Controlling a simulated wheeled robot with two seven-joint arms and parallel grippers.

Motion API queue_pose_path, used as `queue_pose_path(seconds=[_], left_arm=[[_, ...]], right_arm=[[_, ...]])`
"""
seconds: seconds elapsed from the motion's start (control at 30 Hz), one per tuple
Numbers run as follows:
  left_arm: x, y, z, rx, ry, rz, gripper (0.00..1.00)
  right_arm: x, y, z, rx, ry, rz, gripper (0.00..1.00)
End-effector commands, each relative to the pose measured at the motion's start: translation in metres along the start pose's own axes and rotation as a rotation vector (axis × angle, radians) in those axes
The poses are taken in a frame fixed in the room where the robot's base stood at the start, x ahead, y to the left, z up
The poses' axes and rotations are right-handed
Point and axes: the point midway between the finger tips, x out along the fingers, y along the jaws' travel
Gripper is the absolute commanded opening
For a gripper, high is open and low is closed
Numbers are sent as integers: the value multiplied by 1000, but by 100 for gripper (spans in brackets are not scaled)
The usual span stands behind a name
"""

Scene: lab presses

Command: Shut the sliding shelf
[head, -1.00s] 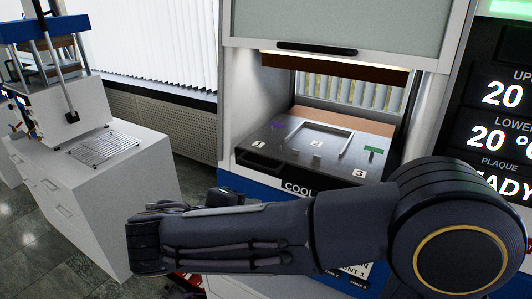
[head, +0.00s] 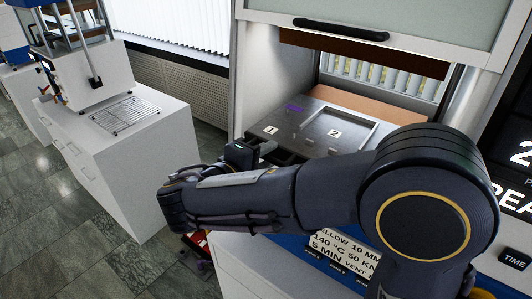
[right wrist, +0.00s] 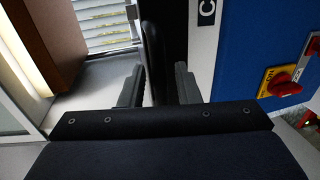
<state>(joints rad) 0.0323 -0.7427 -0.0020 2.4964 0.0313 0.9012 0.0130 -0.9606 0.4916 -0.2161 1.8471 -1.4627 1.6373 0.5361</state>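The sliding shelf (head: 292,125) is a dark grey plate with numbered labels and a square frame, inside the press opening. It stands partly out at the front; my arm hides its right front part. My right gripper (head: 245,153) is at the shelf's left front edge, mostly hidden behind my own forearm. In the right wrist view its two fingers (right wrist: 158,85) are apart, on either side of a black upright-looking part of the shelf front (right wrist: 163,45). A light gap shows beside the left finger; I cannot tell whether the right finger touches. My left gripper is not in view.
The raised press door (head: 400,18) with its black handle (head: 340,29) is above the opening. A white cabinet (head: 140,165) with a wire rack (head: 125,115) stands left, with floor between. A red switch (right wrist: 285,88) is on the blue panel.

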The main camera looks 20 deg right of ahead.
Motion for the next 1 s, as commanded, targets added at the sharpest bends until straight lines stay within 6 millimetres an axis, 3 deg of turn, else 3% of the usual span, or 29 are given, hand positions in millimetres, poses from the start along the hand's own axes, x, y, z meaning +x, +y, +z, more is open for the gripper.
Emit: queue_pose_path(seconds=[0.27,0.5,0.77,0.87,1.0], left_arm=[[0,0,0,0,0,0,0],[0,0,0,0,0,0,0],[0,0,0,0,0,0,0],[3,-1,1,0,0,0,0],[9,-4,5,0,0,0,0]], right_arm=[[2,0,0,0,1,0,30],[2,0,0,0,1,-1,0],[2,0,0,0,0,-1,0],[12,0,0,1,-2,-2,0],[44,6,0,4,-6,-2,0]])
